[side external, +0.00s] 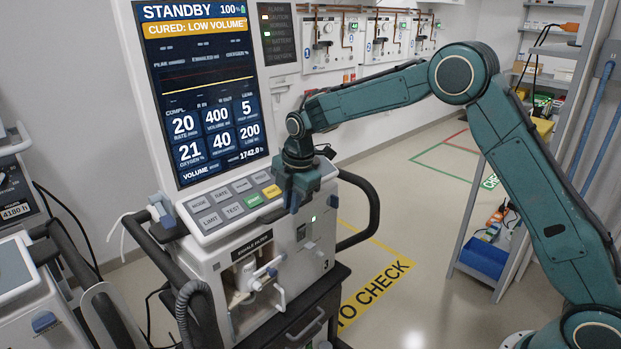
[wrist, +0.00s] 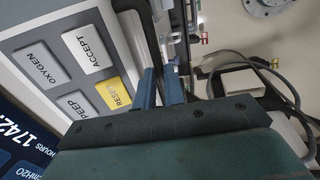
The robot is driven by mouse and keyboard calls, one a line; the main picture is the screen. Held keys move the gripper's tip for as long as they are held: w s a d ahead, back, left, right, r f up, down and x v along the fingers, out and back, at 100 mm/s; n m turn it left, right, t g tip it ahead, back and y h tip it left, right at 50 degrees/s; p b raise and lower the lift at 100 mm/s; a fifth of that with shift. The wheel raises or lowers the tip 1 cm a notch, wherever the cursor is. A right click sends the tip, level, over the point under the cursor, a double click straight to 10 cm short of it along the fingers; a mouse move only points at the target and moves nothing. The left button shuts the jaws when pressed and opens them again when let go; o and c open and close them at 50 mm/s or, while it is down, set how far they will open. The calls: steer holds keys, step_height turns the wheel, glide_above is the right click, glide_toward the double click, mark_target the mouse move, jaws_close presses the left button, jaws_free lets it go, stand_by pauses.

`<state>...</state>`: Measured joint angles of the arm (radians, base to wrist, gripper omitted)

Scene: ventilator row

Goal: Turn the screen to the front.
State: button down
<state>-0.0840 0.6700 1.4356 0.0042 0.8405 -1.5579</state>
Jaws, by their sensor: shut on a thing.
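The ventilator's screen (side external: 200,85) stands upright, lit with "STANDBY" and "CURED: LOW VOLUME". Its face is turned towards the side camera, angled a little to the right. Below it is a sloping key panel (side external: 225,208) with grey, green and yellow keys. In the wrist view my blue fingers (wrist: 160,88) stand close together next to the yellow RESET key (wrist: 114,94). The exact contact is partly hidden. A corner of the screen (wrist: 25,140) shows at lower left.
The ventilator body (side external: 265,270) stands on a dark cart with a black rail (side external: 365,205) at right. Another ventilator (side external: 20,280) is close at left. A hose (side external: 190,305) hangs in front. The floor (side external: 430,250) to the right is clear up to a shelf.

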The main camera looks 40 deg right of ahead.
steer(key=shift+d, duration=0.15)
steer(key=c, duration=1.8)
jaws_free()
steer(key=shift+o, duration=0.2)
steer(key=shift+r, duration=0.1)
step_height(320, 180, up, 14)
steer(key=s, duration=0.2)
steer(key=shift+s+f, duration=0.25)
steer(key=shift+s, duration=0.05)
steer(key=shift+d, duration=0.1)
